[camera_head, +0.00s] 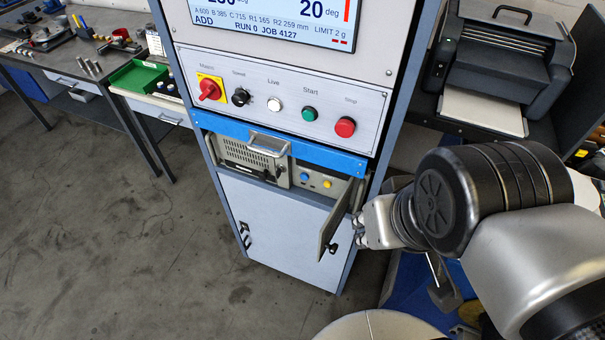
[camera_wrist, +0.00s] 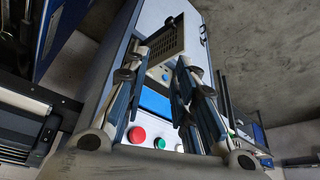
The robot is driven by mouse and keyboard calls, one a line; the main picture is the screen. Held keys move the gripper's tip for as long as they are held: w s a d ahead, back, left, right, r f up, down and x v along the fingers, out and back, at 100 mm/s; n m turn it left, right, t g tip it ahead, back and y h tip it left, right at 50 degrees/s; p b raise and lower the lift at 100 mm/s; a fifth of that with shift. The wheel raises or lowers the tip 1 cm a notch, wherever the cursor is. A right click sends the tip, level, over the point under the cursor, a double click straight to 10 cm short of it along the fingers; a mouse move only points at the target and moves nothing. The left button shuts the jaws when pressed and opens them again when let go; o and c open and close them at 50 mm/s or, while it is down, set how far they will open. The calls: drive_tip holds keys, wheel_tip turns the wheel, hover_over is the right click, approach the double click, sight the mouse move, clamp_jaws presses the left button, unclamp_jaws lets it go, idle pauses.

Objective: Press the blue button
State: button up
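The blue button (camera_head: 304,177) is a small round knob on the pale front of a unit in the cabinet's open compartment, left of a yellow button (camera_head: 327,184). The blue button also shows in the wrist view (camera_wrist: 165,76), between the two fingers in the picture. My gripper (camera_wrist: 161,57) is open and empty there, its fingertips apart. In the head view my gripper (camera_head: 372,222) is right of and lower than the buttons, beside an open grey flap (camera_head: 335,221). Its fingertips are hidden there, and I cannot tell whether it touches the flap.
Above the compartment, a blue bar (camera_head: 325,157) crosses the cabinet. The control panel (camera_head: 255,112) carries a red button (camera_head: 345,127), a green one (camera_head: 309,114) and knobs. A handled grey unit (camera_head: 255,160) fills the compartment's left side. A printer-like machine (camera_head: 500,60) stands right. Floor at left is clear.

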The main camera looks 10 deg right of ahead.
clamp_jaws()
idle(1.3)
